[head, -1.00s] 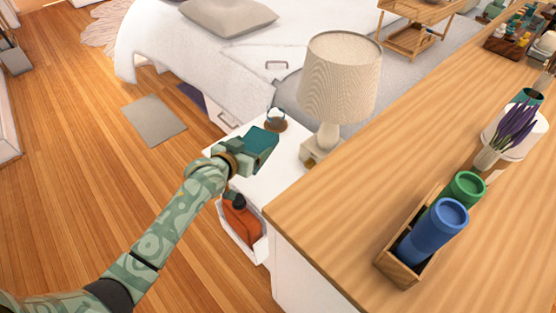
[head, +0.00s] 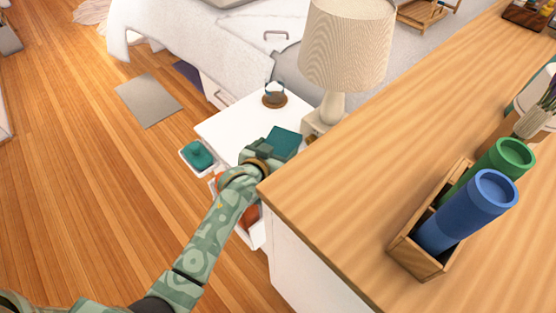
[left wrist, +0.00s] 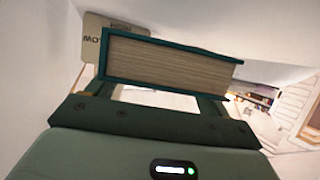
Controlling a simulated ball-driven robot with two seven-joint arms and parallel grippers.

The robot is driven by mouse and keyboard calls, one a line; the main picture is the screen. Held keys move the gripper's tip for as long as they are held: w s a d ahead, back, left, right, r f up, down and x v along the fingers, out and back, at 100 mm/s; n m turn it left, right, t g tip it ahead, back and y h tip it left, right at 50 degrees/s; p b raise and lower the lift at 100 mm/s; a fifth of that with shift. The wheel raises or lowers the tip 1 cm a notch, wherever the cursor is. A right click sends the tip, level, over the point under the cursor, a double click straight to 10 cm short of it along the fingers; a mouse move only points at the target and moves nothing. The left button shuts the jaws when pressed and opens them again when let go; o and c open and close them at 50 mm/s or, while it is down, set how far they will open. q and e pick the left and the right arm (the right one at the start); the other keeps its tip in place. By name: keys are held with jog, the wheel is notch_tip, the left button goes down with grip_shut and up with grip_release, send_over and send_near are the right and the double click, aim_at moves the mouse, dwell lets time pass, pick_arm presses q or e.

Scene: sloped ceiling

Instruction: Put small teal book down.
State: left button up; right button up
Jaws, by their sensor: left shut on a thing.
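The small teal book (head: 285,141) is in my left gripper (head: 268,150), over the near right part of the white nightstand (head: 228,125). In the left wrist view the book (left wrist: 170,62) lies between the two fingers, its cream page edges facing the camera. My left gripper (left wrist: 165,95) is shut on it. I cannot tell whether the book touches the nightstand top. My right gripper is not in view.
A lamp (head: 345,50) and a small glass item on a round brown base (head: 274,96) stand on the nightstand. A wooden counter (head: 340,190) with a holder of blue (head: 468,210) and green cups is close on the right. The nightstand's left part is clear.

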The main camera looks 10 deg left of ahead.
pick_arm(q)
jog(key=f+b, duration=0.2)
jog(key=f, duration=0.1)
jog(key=f+b, duration=0.1)
jog(key=shift+s+d+f, duration=0.15)
jog(key=shift+s+d, duration=0.05)
jog(key=shift+d, duration=0.15)
jog(key=shift+r, duration=0.2)
jog(key=o, duration=1.1)
jog(key=shift+f, duration=0.1)
jog(key=shift+c, duration=0.2)
jog(key=shift+s+r+p, duration=0.15)
jog(key=shift+r+p, duration=0.2)
jog(key=p+v, duration=0.3)
jog(key=v, duration=0.3)
jog(key=shift+r+p, duration=0.15)
jog(key=shift+p, duration=0.15)
jog(key=shift+s, duration=0.3)
jog(key=shift+s+a, duration=0.1)
jog(key=shift+s, duration=0.15)
